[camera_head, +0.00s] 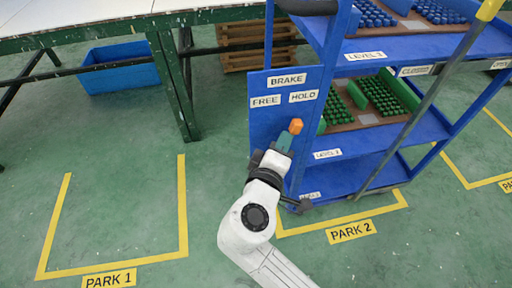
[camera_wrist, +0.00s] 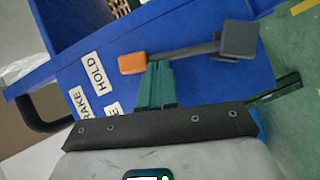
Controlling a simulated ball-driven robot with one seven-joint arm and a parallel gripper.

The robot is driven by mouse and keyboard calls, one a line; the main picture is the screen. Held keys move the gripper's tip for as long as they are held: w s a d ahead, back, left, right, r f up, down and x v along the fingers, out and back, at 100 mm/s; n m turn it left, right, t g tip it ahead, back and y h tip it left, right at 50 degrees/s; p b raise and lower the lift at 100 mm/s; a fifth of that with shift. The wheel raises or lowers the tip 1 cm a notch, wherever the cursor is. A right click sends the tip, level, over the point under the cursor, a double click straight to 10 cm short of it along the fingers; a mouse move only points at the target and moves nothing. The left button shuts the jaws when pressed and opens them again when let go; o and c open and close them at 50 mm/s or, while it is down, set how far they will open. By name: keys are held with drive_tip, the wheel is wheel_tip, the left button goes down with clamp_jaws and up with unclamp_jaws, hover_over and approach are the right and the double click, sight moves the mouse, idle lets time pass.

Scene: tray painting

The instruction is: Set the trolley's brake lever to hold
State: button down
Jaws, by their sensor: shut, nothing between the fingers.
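The brake lever has an orange knob (camera_head: 295,126) in front of the blue brake panel (camera_head: 262,122), below the HOLD label (camera_head: 303,97) in the head view. In the wrist view the orange knob (camera_wrist: 132,64) is at the end of a grey bar (camera_wrist: 190,52) that runs to a dark grey block (camera_wrist: 238,38). My gripper (camera_head: 285,140) is shut and empty, its green fingertips (camera_wrist: 160,68) beside the bar near the knob. I cannot tell whether they touch. My gripper hides part of the lever in the head view. The FREE label (camera_head: 266,101) is left of HOLD.
The blue trolley (camera_head: 365,165) carries trays of blue and green pieces on its shelves. A dark handle (camera_head: 306,6) sticks out at its top left. A green-framed table (camera_head: 110,25), a blue crate (camera_head: 120,68) and pallets stand behind. The PARK 1 bay (camera_head: 115,225) is empty floor.

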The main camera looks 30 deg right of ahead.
drive_tip(key=shift+s+d+f+m+y+p, duration=0.1)
drive_tip(key=shift+s+d+m+y+p, duration=0.1)
drive_tip(key=shift+d+m+y+p, duration=0.45)
drive_tip(key=shift+s+d+m+y+p, duration=0.15)
drive_tip(key=shift+d+m+y+p, duration=0.25)
drive_tip(key=shift+d, duration=0.3)
drive_tip(key=shift+g, duration=0.3)
